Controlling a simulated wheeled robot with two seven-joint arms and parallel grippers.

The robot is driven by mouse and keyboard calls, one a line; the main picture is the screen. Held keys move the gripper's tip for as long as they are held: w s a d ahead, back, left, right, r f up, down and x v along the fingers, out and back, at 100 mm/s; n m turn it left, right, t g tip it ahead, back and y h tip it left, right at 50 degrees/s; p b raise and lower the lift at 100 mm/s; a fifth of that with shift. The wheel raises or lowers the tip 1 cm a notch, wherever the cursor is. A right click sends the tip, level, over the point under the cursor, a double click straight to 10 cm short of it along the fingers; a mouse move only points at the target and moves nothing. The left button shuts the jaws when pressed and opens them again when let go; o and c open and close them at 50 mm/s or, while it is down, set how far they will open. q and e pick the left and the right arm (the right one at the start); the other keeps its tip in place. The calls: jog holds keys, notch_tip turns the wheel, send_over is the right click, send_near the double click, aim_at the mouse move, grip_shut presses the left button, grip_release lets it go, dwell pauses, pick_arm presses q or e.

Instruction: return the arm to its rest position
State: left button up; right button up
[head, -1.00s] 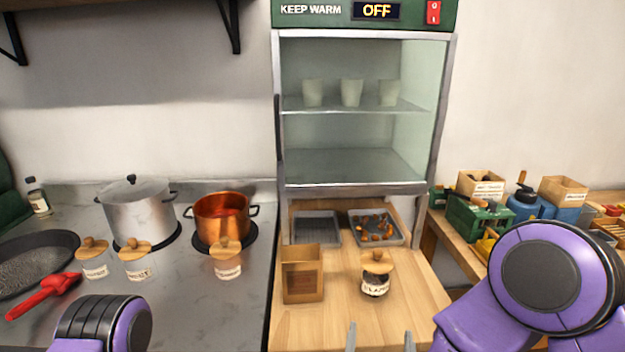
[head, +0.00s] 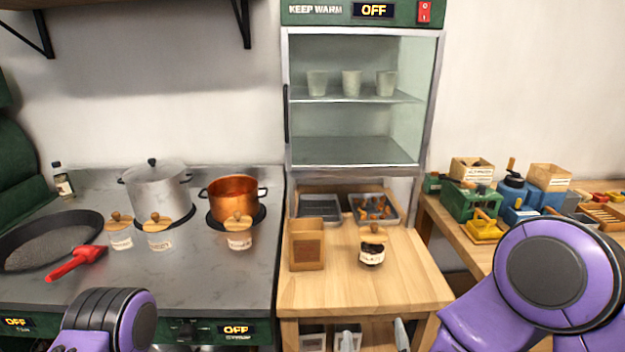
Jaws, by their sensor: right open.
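My right arm's purple link shows at the lower right of the head view. My right gripper (head: 374,338) is at the bottom edge, in front of the wooden counter (head: 420,285). Its two grey fingertips stand apart with nothing seen between them. My left arm's purple and black link shows at the lower left; its gripper is out of view. A tray of chestnuts (head: 376,207) lies behind the jar, next to an empty-looking tray (head: 320,207).
The warming cabinet (head: 354,150) with cups stands behind, reading OFF. The stove at left holds a steel pot (head: 158,190), a copper pot (head: 234,203), a pan (head: 40,240), a red utensil (head: 75,261) and jars. A side table at right holds boxes. The counter's front is clear.

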jog(key=s+d+f+n+g+y, duration=0.1)
jog(key=s+d+f+n+g, duration=0.3)
jog(key=f+n, duration=0.6)
jog(key=s+d+f+n+g, duration=0.4)
jog(key=f+n, duration=0.4)
jog(key=n, duration=0.3)
jog(key=s+d+f+n+g+h, duration=0.1)
jog(key=s+d+f, duration=0.3)
jog(key=s, duration=0.4)
jog(key=s+d+f+n+g, duration=0.3)
jog(key=s+d, duration=0.3)
jog(key=s, duration=0.2)
jog(key=shift+d+f+g+h, duration=0.3)
jog(key=shift+f+g+h, duration=0.1)
jog(key=shift+f+g, duration=0.3)
